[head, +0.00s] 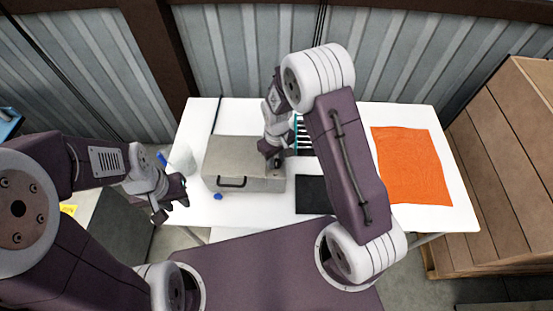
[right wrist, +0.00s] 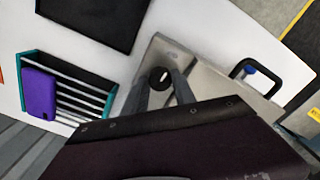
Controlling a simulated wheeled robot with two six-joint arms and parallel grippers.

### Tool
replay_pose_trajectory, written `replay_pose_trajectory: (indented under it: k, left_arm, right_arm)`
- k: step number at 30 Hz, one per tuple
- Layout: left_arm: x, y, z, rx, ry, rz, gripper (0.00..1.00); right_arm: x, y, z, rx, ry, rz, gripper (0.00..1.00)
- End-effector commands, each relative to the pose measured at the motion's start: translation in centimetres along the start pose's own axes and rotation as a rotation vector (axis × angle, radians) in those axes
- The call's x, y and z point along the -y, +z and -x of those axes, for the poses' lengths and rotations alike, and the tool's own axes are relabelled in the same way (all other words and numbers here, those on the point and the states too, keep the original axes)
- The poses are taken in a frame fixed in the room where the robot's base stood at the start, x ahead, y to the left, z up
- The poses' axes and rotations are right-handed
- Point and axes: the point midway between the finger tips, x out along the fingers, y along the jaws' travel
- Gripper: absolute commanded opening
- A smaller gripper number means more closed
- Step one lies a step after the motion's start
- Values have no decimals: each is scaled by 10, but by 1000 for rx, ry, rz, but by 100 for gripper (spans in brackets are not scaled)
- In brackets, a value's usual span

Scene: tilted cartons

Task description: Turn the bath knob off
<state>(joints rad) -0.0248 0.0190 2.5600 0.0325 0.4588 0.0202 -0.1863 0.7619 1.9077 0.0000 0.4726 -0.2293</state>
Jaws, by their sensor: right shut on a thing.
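The bath is a grey box (head: 232,158) on the white table, with a black handle on its front; it also shows in the right wrist view (right wrist: 212,82). Its small black knob (right wrist: 160,74) is on the box's top near the right end. My right gripper (head: 273,160) reaches down over that end. In the right wrist view its two fingers (right wrist: 161,88) stand on either side of the knob, shut on it. The knob is mostly hidden in the head view. My left gripper (head: 172,203) is open and empty off the table's left edge.
On the white table (head: 350,120) are a teal rack (head: 300,135) with a purple item (right wrist: 40,94) in it, a black mat (head: 312,195), an orange cloth (head: 411,165) and a small blue thing (head: 218,196).

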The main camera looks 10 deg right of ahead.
Motion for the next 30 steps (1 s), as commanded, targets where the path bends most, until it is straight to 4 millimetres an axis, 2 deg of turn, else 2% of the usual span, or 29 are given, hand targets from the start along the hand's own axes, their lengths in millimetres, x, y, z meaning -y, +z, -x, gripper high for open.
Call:
replay_pose_trajectory:
  k: [4, 5, 6, 14, 17, 24, 30]
  left_arm:
    - [0, 0, 0, 0, 0, 0, 31]
    - [0, 0, 0, 0, 0, 0, 31]
    - [0, 0, 0, 0, 0, 0, 31]
    - [0, 0, 0, 0, 0, 0, 31]
    - [0, 0, -3, 0, 0, 0, 31]
    - [0, 2, -16, 0, 0, 0, 31]
    - [0, 2, -20, 0, 0, 0, 31]
  right_arm:
    - [0, -1, 1, -3, 1, -1, 0]
    - [0, -1, 1, -3, 1, -1, 35]
    - [0, -1, 1, -3, 1, -1, 41]
    - [0, 0, 0, -1, 0, -2, 41]
    - [0, -1, 6, -4, 1, -2, 41]
    - [-1, -2, 56, -9, 2, -1, 41]
    - [0, -1, 86, -5, 1, -1, 41]
